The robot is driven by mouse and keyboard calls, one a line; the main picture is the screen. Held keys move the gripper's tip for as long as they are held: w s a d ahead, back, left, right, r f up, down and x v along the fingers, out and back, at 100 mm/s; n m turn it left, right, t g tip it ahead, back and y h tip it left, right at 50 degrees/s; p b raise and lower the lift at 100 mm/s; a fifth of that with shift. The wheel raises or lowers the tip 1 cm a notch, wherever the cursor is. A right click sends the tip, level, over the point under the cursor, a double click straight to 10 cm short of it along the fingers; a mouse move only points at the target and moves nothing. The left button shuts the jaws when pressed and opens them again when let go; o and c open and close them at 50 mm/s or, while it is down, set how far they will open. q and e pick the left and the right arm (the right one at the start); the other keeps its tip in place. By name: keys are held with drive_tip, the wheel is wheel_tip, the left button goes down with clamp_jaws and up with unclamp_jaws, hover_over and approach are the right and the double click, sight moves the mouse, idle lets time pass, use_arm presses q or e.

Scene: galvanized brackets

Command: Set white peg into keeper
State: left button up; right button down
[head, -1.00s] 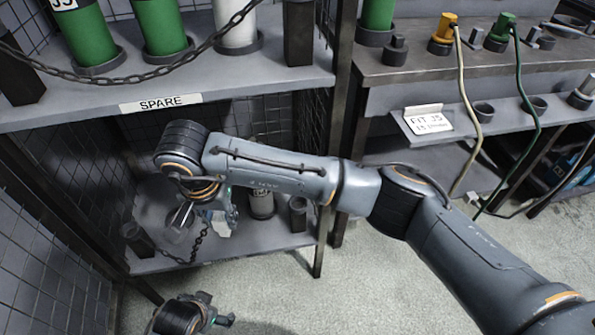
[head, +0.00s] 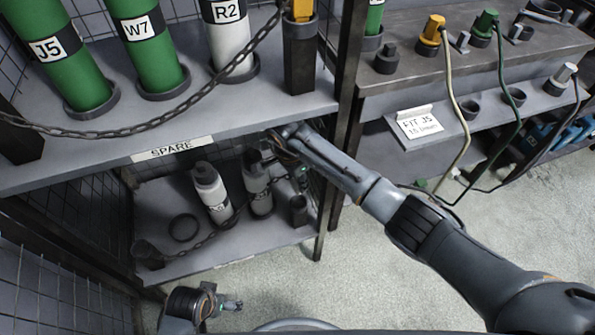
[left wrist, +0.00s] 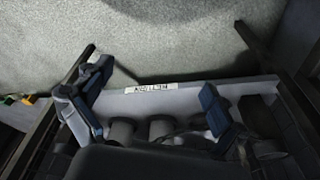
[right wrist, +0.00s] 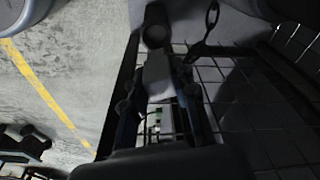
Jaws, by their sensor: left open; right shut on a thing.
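The white peg (right wrist: 157,76) shows between the fingers of my right gripper (right wrist: 157,108) in the right wrist view, and the gripper is shut on it. In the head view my right gripper (head: 301,176) is above the right end of the lower shelf; the peg is hard to make out there. The keeper, a dark upright post (head: 298,211), stands below it near the shelf's right front corner. It seems to show as a dark form (right wrist: 155,34) beyond the peg. I cannot tell whether they touch. My left gripper (head: 231,304) is open and empty, low in front of the shelf.
A chain (head: 205,241) runs from a left post (head: 148,257) across the lower shelf (head: 205,263). Two cylinders, one white (head: 210,190) and one grey (head: 257,190), stand behind it, beside an empty ring (head: 183,228). The upper shelf (head: 120,150) overhangs. A rack upright (head: 335,140) is close right.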

sight(298, 193)
drive_tip(key=shift+f+b, duration=0.4)
drive_tip(key=shift+f, duration=0.1)
drive_tip(key=shift+f+b, duration=0.55)
drive_tip(key=shift+f, duration=0.2)
drive_tip(key=shift+f+b, duration=0.65)
drive_tip(key=shift+f, duration=0.2)
use_arm(q)
wheel_tip(298, 193, up, 11)
drive_tip(key=w, duration=0.1)
drive_tip(key=shift+w+d+t, duration=0.15)
drive_tip(key=shift+d+t, duration=0.25)
drive_tip(key=shift+d, duration=0.05)
use_arm(e)
drive_tip(key=shift+s+f, duration=0.1)
drive_tip(key=shift+f+b, duration=1)
drive_tip(key=shift+f, duration=0.1)
drive_tip(key=shift+f+b, duration=0.6)
drive_tip(key=shift+f, duration=0.1)
use_arm(q)
drive_tip(key=shift+w+d+r+t, duration=0.2)
drive_tip(key=shift+w+r+t, duration=0.25)
drive_tip(key=shift+w+r, duration=0.1)
drive_tip(key=shift+w+d+r+t, duration=0.15)
drive_tip(key=shift+w+r+t, duration=0.3)
drive_tip(key=shift+r, duration=0.1)
use_arm(e)
drive_tip(key=c, duration=1)
unclamp_jaws()
